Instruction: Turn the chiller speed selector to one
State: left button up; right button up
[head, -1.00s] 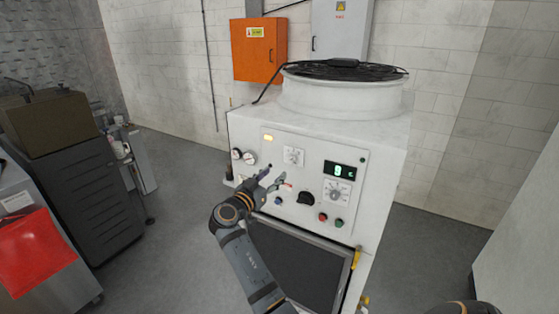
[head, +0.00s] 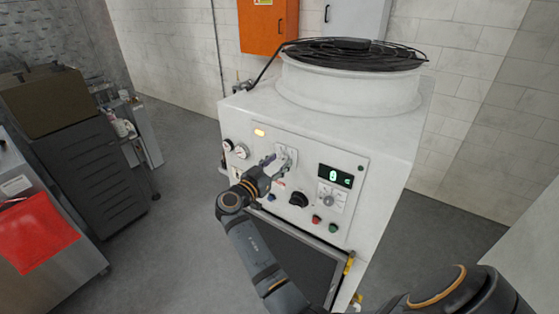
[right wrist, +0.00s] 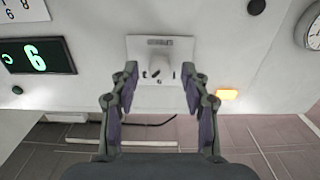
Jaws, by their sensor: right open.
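The chiller is a white cabinet with a control panel. Its selector, a white square plate (head: 291,152) with a small knob, sits in the panel's upper middle. In the right wrist view the plate (right wrist: 182,46) is at the top centre, with its knob (right wrist: 157,72) in the middle. My right gripper (head: 276,164) is in front of this plate and partly covers it. In the right wrist view the right gripper (right wrist: 160,76) is open, its fingers on either side of the knob, with nothing held. I cannot tell the knob's setting. My left gripper is not in view.
A digital display (head: 335,176) and a numbered dial (head: 329,198) are right of the selector. A black knob (head: 298,199) and push buttons (head: 316,219) lie below. Gauges (head: 241,151) and a lit amber lamp (head: 260,132) are at the left. A fan (head: 352,52) tops the cabinet.

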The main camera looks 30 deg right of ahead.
grip_shut()
